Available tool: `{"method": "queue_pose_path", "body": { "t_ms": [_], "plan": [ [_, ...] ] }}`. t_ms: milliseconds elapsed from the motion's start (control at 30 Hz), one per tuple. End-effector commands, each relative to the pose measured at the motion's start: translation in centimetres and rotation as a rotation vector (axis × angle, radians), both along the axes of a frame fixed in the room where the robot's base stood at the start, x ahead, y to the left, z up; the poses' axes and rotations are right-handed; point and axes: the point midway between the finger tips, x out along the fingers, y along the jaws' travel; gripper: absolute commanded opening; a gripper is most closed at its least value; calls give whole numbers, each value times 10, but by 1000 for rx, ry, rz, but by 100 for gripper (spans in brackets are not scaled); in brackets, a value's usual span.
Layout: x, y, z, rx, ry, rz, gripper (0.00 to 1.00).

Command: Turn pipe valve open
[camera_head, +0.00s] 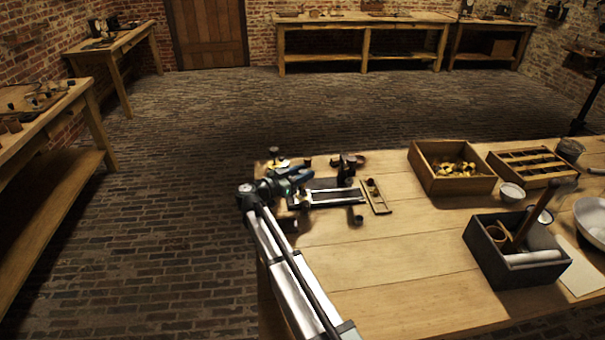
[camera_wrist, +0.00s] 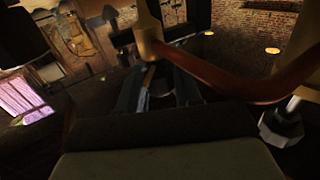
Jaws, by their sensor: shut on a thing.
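My gripper (camera_head: 292,182) is at the far left corner of the wooden table, among a cluster of small metal and brass parts. In the wrist view its dark fingers (camera_wrist: 160,92) are shut on a small part below a brass fitting (camera_wrist: 150,35), apparently the pipe valve. A reddish copper pipe (camera_wrist: 240,84) runs from this fitting to the right. The fingers hide most of the gripped part, and its angle cannot be told. In the head view the valve is too small and too covered to make out clearly.
A metal-railed fixture (camera_head: 330,197) and a small wooden rack (camera_head: 375,196) lie right of my gripper. A wooden box (camera_head: 425,178), a divided tray (camera_head: 532,177) and a dark bin (camera_head: 490,262) stand farther right. The table's front middle is clear.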

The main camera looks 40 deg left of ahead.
Motion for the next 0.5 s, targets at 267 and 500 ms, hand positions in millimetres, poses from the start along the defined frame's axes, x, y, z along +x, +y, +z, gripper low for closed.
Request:
{"method": "queue_pose_path", "body": {
  "t_ms": [267, 500],
  "plan": [
    [2, 4, -1, 1, 1, -226, 4],
    [1, 3, 0, 1, 0, -360, 4]
  ]
}}
